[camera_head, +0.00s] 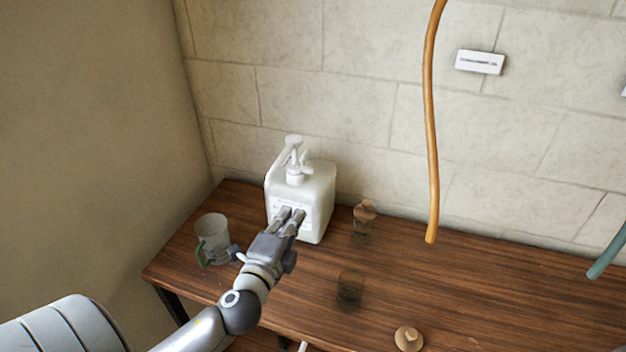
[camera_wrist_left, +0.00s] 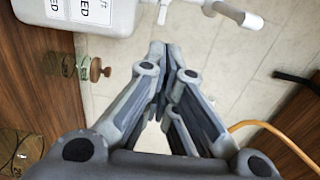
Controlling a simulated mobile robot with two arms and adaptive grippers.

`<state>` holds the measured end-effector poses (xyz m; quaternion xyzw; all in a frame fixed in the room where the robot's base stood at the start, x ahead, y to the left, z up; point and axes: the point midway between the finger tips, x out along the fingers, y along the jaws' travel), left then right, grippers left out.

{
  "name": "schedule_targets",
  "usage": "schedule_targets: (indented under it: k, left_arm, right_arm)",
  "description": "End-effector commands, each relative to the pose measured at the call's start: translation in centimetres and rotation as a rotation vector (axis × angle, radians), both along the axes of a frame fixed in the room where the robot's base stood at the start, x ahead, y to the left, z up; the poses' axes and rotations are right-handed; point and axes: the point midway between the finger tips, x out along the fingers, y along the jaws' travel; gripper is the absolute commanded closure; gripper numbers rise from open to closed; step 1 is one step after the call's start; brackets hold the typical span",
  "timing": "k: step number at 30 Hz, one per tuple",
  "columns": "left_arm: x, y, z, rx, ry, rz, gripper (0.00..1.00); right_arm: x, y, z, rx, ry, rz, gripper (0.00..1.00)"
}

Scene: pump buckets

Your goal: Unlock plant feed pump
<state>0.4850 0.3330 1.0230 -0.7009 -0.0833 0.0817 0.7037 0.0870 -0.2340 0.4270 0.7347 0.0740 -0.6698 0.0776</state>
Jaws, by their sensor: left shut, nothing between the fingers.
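The plant feed pump is a white square container (camera_head: 318,188) with a white pump head (camera_head: 295,160) on top, standing at the back left of the wooden table. In the left wrist view its body (camera_wrist_left: 90,14) is cut off at the top left, and part of the pump head (camera_wrist_left: 235,13) shows at the top. My left gripper (camera_head: 291,214) is in front of the container's labelled face in the head view. Its fingers (camera_wrist_left: 160,50) are shut with nothing between them. I cannot tell whether it touches the container. My right gripper is not in view.
A clear jug (camera_head: 213,236) with a green handle stands left of my left gripper. A corked jar (camera_head: 363,222), a dark jar (camera_head: 350,290) and a wooden lid (camera_head: 408,339) are on the table (camera_head: 480,290). An orange hose (camera_head: 431,130) hangs before the wall; a teal one (camera_head: 607,255) is at right.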

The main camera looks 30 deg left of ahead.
Motion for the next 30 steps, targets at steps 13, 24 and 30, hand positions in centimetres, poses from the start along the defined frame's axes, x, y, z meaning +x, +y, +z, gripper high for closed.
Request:
schedule_targets:
  k: [13,24,30]
  left_arm:
    - [3.4,0.8,0.3,-0.003,-0.001,0.003,1.00]
    - [9.9,2.4,0.3,-0.003,0.000,0.004,1.00]
    - [12.3,3.0,0.1,-0.004,0.001,0.003,1.00]
  right_arm:
    - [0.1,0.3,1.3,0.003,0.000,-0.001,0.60]
    - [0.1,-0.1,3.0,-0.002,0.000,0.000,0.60]
    - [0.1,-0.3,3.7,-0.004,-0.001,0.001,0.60]
